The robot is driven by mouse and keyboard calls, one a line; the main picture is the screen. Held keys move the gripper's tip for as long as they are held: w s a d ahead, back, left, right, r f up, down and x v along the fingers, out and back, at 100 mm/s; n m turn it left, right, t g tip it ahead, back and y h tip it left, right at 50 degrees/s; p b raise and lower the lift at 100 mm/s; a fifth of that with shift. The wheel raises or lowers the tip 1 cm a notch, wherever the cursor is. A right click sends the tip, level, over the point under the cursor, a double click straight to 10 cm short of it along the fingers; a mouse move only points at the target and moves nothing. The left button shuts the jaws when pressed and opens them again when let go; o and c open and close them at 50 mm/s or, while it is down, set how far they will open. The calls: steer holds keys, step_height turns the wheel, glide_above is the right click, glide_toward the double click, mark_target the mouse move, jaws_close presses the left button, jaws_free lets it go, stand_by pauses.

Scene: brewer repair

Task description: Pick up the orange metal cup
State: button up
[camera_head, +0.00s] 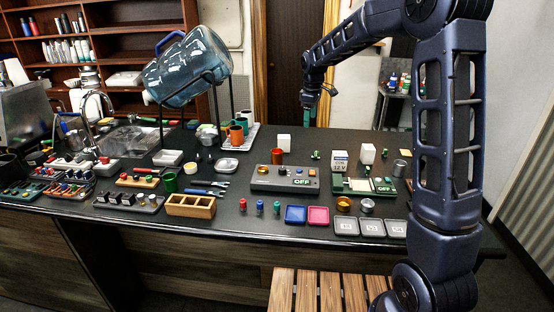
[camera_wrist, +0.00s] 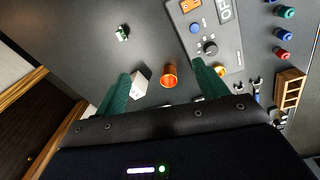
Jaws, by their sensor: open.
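The orange metal cup (camera_head: 277,157) stands upright on the dark counter behind the grey control box, in front of a white block. In the wrist view the cup (camera_wrist: 169,77) shows between my two green fingers, nearer the right one. My gripper (camera_wrist: 160,78) is open and empty. In the head view my gripper (camera_head: 307,101) hangs fingers-down above the back of the counter, well above the cup and to its right. Nothing hides the cup in either view.
The white block (camera_head: 283,143) stands just behind the cup, and the grey control box (camera_head: 285,179) lies in front. An orange mug (camera_head: 236,135) stands on a tray to the left. A large water bottle (camera_head: 188,68) rises further left.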

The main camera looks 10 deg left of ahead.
mark_target(277, 155)
steer(key=w+a+f+n+g, duration=0.1)
steer(key=w+a+f+n, duration=0.4)
steer(key=a+f, duration=0.75)
steer(key=shift+m, duration=0.3)
steer(key=shift+w+a+f, duration=0.2)
steer(key=shift+w+f, duration=0.05)
steer(key=shift+f, duration=1.4)
steer(key=shift+w+a+f, duration=0.2)
steer(key=shift+a+f, duration=0.05)
steer(key=shift+f, duration=1.35)
steer(key=shift+w+a+f, duration=0.2)
steer(key=shift+w+f, duration=0.05)
steer(key=shift+f, duration=1.4)
steer(key=c, duration=1.1)
steer(key=shift+r, duration=0.15)
